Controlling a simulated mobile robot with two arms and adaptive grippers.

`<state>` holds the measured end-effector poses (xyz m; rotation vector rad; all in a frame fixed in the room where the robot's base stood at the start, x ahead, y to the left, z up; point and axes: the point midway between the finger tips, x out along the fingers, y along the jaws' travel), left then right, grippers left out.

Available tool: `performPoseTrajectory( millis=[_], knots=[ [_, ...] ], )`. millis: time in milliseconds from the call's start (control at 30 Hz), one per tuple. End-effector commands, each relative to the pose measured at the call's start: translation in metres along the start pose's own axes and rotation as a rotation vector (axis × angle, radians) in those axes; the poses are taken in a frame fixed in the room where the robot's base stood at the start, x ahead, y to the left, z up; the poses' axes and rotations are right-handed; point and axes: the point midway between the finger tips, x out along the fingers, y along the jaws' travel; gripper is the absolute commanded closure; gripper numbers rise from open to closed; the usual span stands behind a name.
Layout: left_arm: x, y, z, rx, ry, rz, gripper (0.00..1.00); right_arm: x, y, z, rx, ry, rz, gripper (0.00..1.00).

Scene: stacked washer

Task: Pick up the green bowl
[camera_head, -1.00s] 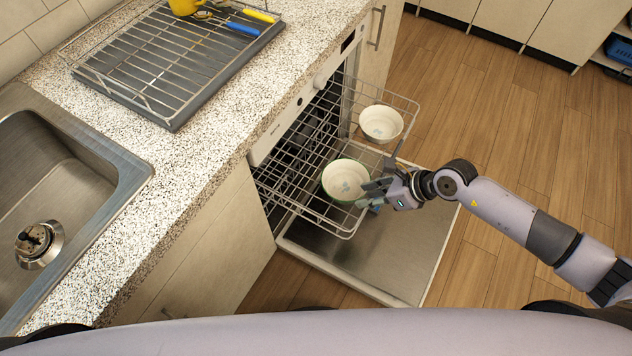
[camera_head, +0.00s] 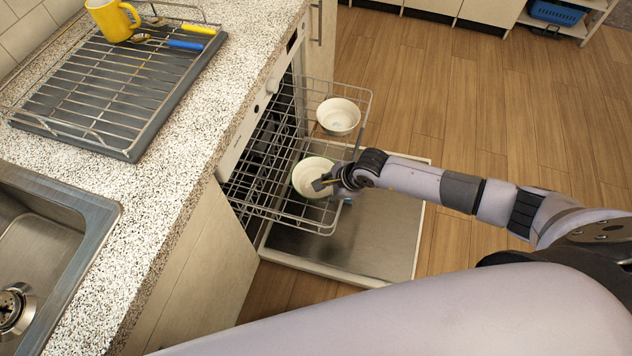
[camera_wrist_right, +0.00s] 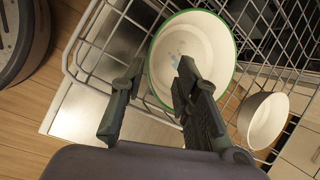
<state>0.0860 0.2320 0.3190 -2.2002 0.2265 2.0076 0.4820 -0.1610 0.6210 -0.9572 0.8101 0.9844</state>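The green bowl (camera_head: 309,170), white inside with a green rim, sits in the pulled-out dishwasher rack (camera_head: 287,218). In the right wrist view the green bowl (camera_wrist_right: 197,45) lies just ahead of the fingers. My right gripper (camera_head: 323,184) is over the bowl's right side and hides part of it. In the wrist view my right gripper (camera_wrist_right: 159,68) is open. One finger is outside the rim and the other is over the inside; contact cannot be told. My left gripper is not in view.
A second whitish bowl (camera_head: 338,116) stands farther back in the rack. The open dishwasher door (camera_head: 385,235) lies below. The counter (camera_head: 165,185) is at left with a drying rack (camera_head: 105,85), a yellow mug (camera_head: 110,18) and a sink (camera_head: 45,225). The wooden floor at right is clear.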

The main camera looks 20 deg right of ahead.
Motion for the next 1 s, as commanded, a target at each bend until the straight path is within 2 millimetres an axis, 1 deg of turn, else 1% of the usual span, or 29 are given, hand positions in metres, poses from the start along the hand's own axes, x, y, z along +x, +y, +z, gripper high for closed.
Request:
performPoseTrajectory(
  millis=[167,333,400,500,767,1000],
  knots=[
    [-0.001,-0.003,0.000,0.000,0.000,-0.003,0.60,0.012,0.002,0.001,0.000,0.000,0.001,0.71],
    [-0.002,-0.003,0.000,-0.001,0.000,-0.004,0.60,0.037,0.009,0.003,0.001,0.000,0.001,0.71],
    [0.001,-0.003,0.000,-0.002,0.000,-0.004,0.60,0.047,0.008,0.002,0.000,-0.001,0.000,0.71],
    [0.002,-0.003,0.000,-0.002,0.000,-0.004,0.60,0.054,0.008,0.001,0.001,0.001,0.001,0.71],
    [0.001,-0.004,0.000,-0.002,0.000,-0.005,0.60,0.056,0.008,0.002,0.001,0.000,0.000,0.71],
    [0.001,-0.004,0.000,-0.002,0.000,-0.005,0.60,0.056,0.008,0.002,0.001,0.000,0.000,0.86]
  ],
)
